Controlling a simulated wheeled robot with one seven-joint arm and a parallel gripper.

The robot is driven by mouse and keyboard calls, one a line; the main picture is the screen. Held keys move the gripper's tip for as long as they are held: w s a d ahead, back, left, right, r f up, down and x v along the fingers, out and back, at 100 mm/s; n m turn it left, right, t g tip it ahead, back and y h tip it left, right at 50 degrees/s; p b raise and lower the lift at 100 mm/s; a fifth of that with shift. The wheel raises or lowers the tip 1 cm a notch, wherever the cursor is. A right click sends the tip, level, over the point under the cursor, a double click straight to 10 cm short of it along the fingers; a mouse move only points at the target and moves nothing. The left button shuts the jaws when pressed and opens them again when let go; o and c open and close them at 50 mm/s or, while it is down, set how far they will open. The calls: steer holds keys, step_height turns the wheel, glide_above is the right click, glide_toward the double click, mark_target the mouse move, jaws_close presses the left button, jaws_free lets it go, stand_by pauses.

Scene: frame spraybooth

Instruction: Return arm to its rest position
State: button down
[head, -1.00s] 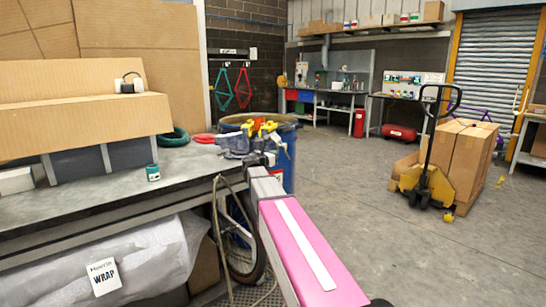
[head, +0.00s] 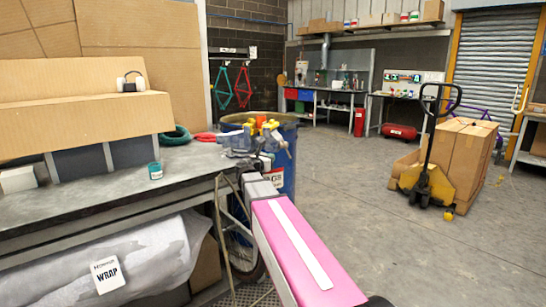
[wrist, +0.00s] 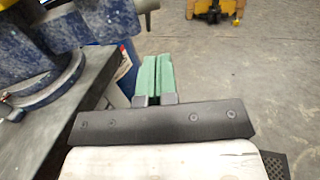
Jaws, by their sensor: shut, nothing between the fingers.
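In the wrist view my gripper (wrist: 157,75) has two green fingers lying side by side, shut with nothing between them. They point over bare grey floor, just right of the bench edge. My arm (head: 292,245), pink with a white strip, reaches forward from the bottom of the head view towards the bench corner. I cannot make out the fingers clearly in the head view.
A blue vise (wrist: 80,30) on the bench (head: 110,200) is close left of my gripper. A blue barrel (head: 285,170) stands behind the bench corner. A teal tin (head: 155,171) sits on the bench. Floor to the right is clear up to a yellow pallet truck (head: 425,180).

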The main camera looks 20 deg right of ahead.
steer(key=s+a, duration=0.3)
steer(key=s, duration=0.2)
steer(key=s+f+m+g+y, duration=0.3)
steer(key=s+f+m, duration=0.25)
steer(key=f, duration=0.45)
steer(key=s+f+m+g+y, duration=0.2)
steer(key=s+f+m+g, duration=0.15)
steer(key=f+m, duration=0.5)
steer(key=s+a+f+m+g+y, duration=0.2)
steer(key=s+a+f+m+y, duration=0.1)
steer(key=s+f+m, duration=0.3)
steer(key=s+a+f+m+g+y, duration=0.3)
steer(key=s+a+f+m+y, duration=0.1)
steer(key=s+f, duration=0.4)
step_height(320, 180, down, 2)
steer(key=shift+s+a+f+m+y, duration=0.1)
steer(key=shift+s+a+m+y, duration=0.15)
steer(key=shift+m+y, duration=0.7)
